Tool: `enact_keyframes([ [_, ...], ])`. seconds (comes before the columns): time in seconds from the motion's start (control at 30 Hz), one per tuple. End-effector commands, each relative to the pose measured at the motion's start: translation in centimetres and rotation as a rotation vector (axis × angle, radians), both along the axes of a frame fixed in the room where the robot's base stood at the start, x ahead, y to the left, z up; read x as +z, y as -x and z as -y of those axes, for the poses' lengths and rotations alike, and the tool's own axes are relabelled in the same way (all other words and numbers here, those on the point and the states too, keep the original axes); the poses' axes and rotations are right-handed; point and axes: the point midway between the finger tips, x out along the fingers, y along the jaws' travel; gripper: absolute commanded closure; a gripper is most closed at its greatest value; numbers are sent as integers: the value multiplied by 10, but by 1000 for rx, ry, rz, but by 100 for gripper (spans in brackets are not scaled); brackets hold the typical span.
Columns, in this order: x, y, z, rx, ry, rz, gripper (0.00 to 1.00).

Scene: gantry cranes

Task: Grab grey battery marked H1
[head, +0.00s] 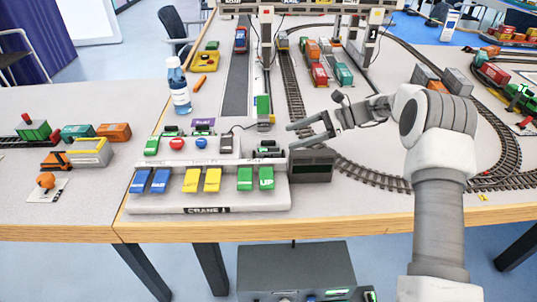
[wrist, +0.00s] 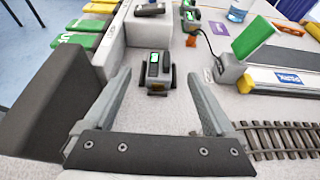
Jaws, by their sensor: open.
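My gripper (head: 292,137) is open and empty, low above the table behind the crane control panel, pointing left. In the wrist view, a small grey block in a black holder (wrist: 155,70) stands on the table between and just beyond the open fingertips, apart from both. It has a dark top with a small green light; I cannot read any H1 marking. In the head view this block (head: 268,148) is small and dark behind the panel.
The CRANE 1 panel (head: 210,208) with blue, yellow and green levers lies in front. A dark box (head: 311,165) stands below my gripper, close on the left in the wrist view (wrist: 60,100). A crane stand with a green plate (head: 263,108) and railway track (head: 291,85) are near.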

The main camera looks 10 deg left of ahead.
Motion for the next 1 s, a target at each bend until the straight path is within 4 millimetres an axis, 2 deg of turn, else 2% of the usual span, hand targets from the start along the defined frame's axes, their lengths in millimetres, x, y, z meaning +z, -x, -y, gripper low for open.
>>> enact_keyframes([
  [0.1,-14,7,-25,3,2,-1,10],
  [0.3,-25,14,-53,1,2,0,10],
  [0.57,-32,17,-66,1,3,1,10],
  [0.77,-50,23,-88,3,3,1,10],
  [0.9,-53,27,-104,1,2,1,10],
  [1.0,-53,27,-106,0,3,1,10],
])
